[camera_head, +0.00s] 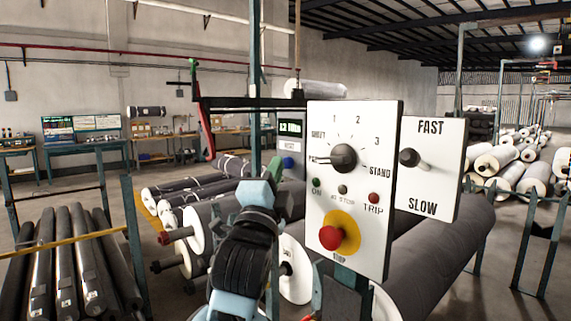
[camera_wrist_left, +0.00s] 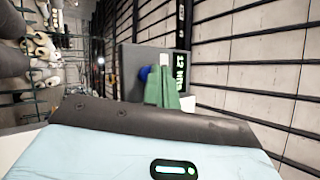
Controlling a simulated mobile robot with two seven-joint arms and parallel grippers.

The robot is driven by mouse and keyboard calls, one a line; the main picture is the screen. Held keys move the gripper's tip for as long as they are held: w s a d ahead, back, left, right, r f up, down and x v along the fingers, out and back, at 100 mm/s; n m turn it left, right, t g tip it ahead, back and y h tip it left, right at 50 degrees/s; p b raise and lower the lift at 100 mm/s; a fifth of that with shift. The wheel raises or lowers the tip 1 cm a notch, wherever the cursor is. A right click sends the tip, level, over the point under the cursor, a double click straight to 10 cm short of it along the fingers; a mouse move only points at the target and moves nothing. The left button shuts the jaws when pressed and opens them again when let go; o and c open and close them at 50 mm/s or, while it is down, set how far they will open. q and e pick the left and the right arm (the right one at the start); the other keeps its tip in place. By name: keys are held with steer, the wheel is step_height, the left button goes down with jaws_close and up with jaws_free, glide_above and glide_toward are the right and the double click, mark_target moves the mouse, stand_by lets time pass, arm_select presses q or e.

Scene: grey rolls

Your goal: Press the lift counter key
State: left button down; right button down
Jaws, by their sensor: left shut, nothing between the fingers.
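The lift counter is a dark grey box (camera_head: 291,133) on a post left of the white panel. It has a lit green display (camera_head: 290,127), a pale label below it and a round blue key (camera_head: 288,162). My left gripper (camera_head: 274,165) is shut and empty, its green fingers pointing at the box just left of the blue key. In the left wrist view the shut fingers (camera_wrist_left: 166,78) lie in front of the box (camera_wrist_left: 129,60), beside the blue key (camera_wrist_left: 144,74), which they partly cover. I cannot tell whether they touch it. My right gripper is not in view.
A white control panel (camera_head: 380,130) with a black dial, small lamps and a red stop button (camera_head: 331,238) stands close on the right. A FAST/SLOW panel (camera_head: 448,165) is beside it. Grey rolls (camera_head: 430,245) lie behind and below, with a rack of dark rolls (camera_head: 65,260) at left.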

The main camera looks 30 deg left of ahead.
arm_select(q)
steer(key=shift+w+d, duration=0.15)
steer(key=shift+w, duration=0.25)
stand_by(0.4)
steer(key=shift+s, duration=0.15)
steer(key=shift+s+a, duration=0.3)
steer(key=shift+s, duration=0.4)
steer(key=s, duration=0.1)
steer(key=s+a, duration=0.1)
steer(key=s, duration=0.1)
steer(key=s+a, duration=0.1)
steer(key=shift+s, duration=0.35)
stand_by(0.3)
stand_by(0.7)
